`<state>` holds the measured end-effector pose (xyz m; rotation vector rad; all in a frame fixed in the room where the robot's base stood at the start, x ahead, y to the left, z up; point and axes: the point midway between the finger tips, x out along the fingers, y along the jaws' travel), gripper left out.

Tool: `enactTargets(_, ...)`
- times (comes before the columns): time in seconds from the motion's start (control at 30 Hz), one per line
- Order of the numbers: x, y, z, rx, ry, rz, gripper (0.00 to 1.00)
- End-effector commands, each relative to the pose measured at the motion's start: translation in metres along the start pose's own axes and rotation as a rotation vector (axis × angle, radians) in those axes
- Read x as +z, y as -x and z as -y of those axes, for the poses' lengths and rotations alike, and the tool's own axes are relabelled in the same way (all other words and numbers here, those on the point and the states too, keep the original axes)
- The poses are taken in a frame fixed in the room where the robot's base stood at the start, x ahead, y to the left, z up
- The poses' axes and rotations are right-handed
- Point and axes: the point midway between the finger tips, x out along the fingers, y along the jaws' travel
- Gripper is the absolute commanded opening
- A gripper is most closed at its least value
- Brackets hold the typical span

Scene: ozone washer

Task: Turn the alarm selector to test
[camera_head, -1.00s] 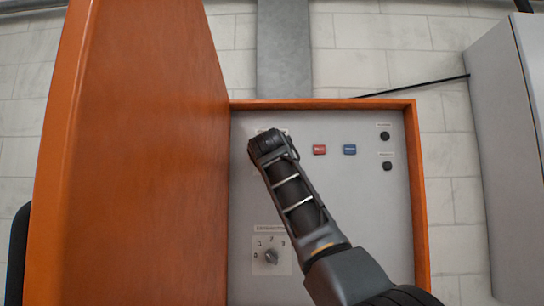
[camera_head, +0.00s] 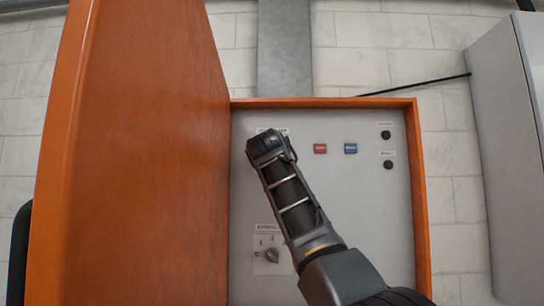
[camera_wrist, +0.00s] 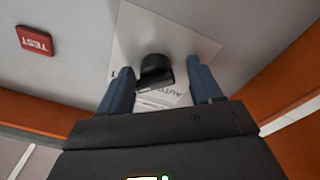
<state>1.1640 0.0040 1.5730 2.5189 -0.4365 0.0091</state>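A black selector knob (camera_wrist: 157,72) sits on a pale label plate (camera_wrist: 185,45) on the grey panel in the wrist view. Part of the word "AUTO" shows upside down on the plate below the knob. My gripper (camera_wrist: 160,66) is open, with one finger on each side of the knob. A gap shows on both sides, wider on the right. In the head view my gripper (camera_head: 265,146) covers this knob and most of its plate. The knob's exact setting is hard to read.
A red button marked "TEST" (camera_wrist: 36,40) is near the knob; beside it is a blue button (camera_head: 350,148). A grey rotary knob (camera_head: 272,255) is lower on the panel. Two black round parts (camera_head: 387,134) are at right. The open orange door (camera_head: 140,160) stands left; an orange rim (camera_head: 418,200) frames the panel.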

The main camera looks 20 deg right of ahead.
Motion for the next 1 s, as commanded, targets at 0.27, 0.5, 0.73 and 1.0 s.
enactTargets(0.27,-0.001,0.003,-0.002,0.004,-0.001,-0.003,0.64)
enactTargets(0.5,0.001,0.029,0.0,0.004,-0.001,-0.005,0.64)
enactTargets(0.73,0.001,0.062,0.0,0.002,-0.001,-0.005,0.64)
enactTargets(1.0,0.0,0.078,-0.001,0.002,0.0,-0.002,0.64)
